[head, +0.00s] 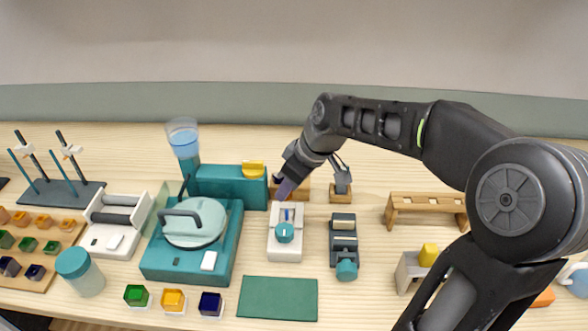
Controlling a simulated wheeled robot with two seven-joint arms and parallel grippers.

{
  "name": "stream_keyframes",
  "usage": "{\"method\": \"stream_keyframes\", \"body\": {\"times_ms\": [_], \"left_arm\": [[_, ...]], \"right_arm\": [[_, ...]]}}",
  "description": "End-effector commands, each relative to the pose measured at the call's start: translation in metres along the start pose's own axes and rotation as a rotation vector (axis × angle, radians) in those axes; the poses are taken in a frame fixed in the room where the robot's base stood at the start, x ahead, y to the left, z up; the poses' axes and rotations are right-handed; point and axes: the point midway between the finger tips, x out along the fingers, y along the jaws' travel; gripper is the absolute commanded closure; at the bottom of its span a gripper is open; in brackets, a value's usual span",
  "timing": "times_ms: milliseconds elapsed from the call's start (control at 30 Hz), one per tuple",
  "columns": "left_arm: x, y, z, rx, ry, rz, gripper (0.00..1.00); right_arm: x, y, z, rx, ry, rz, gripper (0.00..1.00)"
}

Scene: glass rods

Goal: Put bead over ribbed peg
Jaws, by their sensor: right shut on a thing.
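My right gripper (291,178) reaches in from the right and points down over the back end of a white device (285,249). It is shut on a small purple piece (285,188), whose shape is partly hidden by the gripper; I cannot tell for sure that it is the bead. The white device has a teal knob (284,232) and small blue upright parts (288,214) just below the gripper in the picture. I cannot make out ribs on any peg at this size. My left gripper is not in view.
A teal machine with a round lid (195,222) stands left of the white device. A dark device (343,240) is on its right, a green mat (278,298) in front. A wooden rack (427,207) stands farther right. Several coloured cubes lie at the front left.

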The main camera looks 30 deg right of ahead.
Motion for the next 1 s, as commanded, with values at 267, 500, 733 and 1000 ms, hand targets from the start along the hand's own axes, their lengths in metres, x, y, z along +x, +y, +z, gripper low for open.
{"method": "stream_keyframes", "body": {"times_ms": [267,500,733,1000], "left_arm": [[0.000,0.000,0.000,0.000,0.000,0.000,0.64],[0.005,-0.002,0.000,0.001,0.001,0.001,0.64],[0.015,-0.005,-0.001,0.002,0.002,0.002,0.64],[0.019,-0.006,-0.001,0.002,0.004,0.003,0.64]], "right_arm": [[0.000,0.000,0.000,-0.002,-0.001,-0.002,1.00],[0.007,0.000,0.004,-0.001,-0.002,-0.003,1.00],[0.021,0.000,0.010,0.000,-0.002,-0.003,1.00],[0.028,0.000,0.013,0.000,-0.001,-0.002,1.00]]}}
